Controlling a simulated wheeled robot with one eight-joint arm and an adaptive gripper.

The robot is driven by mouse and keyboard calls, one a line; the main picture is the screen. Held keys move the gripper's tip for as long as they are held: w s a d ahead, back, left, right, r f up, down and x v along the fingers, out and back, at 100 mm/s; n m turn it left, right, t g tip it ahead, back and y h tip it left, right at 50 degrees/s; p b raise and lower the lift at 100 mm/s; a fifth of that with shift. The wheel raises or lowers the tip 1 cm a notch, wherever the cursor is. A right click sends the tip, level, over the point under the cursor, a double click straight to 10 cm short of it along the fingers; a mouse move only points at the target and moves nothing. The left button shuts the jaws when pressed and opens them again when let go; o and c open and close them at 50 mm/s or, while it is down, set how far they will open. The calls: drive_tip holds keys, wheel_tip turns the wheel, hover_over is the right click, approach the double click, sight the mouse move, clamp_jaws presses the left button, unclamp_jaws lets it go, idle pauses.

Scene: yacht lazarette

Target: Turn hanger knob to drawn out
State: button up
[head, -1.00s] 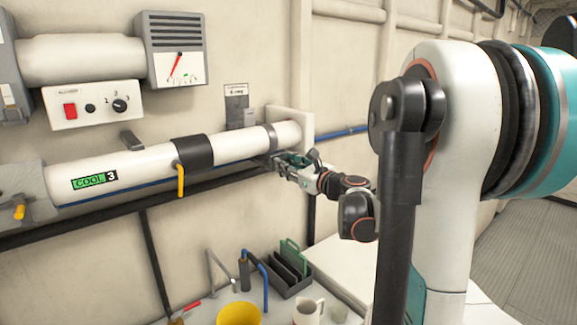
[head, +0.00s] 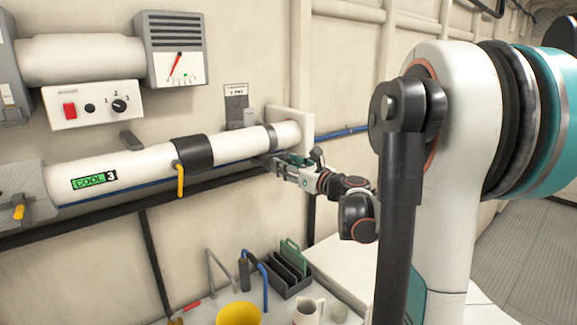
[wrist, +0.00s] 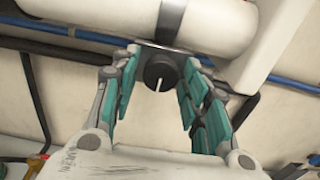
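The hanger knob is a round black knob (wrist: 160,72) with a white pointer line, under the white pipe (wrist: 200,20) in the wrist view. The line points nearly straight down, leaning slightly left. My gripper (wrist: 162,65) has its teal-padded fingers on either side of the knob, with visible gaps, so it looks open and not clamped. In the head view my gripper (head: 272,163) is under the right end of the white pipe (head: 135,166), near its grey band. The knob itself is hidden there.
A yellow handle (head: 181,181) hangs from the pipe's black clamp (head: 192,152). A small grey placard (head: 236,96) is on the wall above. A blue pipe (head: 343,133) runs right. Below are a yellow bowl (head: 238,315), a white mug (head: 308,312) and a dark rack (head: 290,275).

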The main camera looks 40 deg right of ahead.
idle(0.3)
drive_tip(key=s, duration=1.2)
